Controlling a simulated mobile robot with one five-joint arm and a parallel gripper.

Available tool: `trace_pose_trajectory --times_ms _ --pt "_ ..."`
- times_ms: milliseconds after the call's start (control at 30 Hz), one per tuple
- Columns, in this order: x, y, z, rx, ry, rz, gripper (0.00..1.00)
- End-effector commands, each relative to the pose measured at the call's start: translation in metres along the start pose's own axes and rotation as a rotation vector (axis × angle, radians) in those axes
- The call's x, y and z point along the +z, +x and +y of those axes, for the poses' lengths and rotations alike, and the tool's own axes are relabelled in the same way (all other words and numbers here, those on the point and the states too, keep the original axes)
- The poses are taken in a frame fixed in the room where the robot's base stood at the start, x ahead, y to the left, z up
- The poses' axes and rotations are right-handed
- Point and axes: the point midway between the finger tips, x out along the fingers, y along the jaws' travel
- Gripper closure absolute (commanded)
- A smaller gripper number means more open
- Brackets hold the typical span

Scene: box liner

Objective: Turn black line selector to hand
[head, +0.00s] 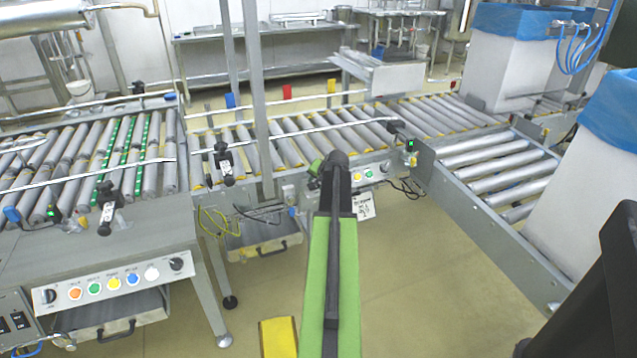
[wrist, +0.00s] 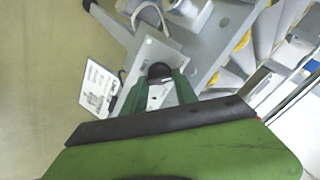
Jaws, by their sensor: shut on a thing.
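The black selector (wrist: 159,70) shows in the wrist view as a round dark knob on a light grey panel (wrist: 150,50). My gripper (wrist: 161,82) has its two green fingers on either side of this knob and is shut on it. Which way the knob points cannot be told. In the head view my green and black arm reaches forward to the middle control box (head: 372,173) under the conveyor, and hides the knob and fingertips there.
A white label plate (wrist: 99,88) hangs beside the panel. Roller conveyors (head: 290,150) run behind the box. A nearer button panel (head: 115,281) with its own black knobs stands at left. Blue-lined white boxes (head: 510,60) stand at right.

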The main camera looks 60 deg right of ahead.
Motion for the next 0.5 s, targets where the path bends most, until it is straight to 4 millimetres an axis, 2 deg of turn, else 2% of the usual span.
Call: trace_pose_trajectory --times_ms 500 --pt "0.0023 -0.0008 0.0039 0.008 -0.087 -0.008 1.00"
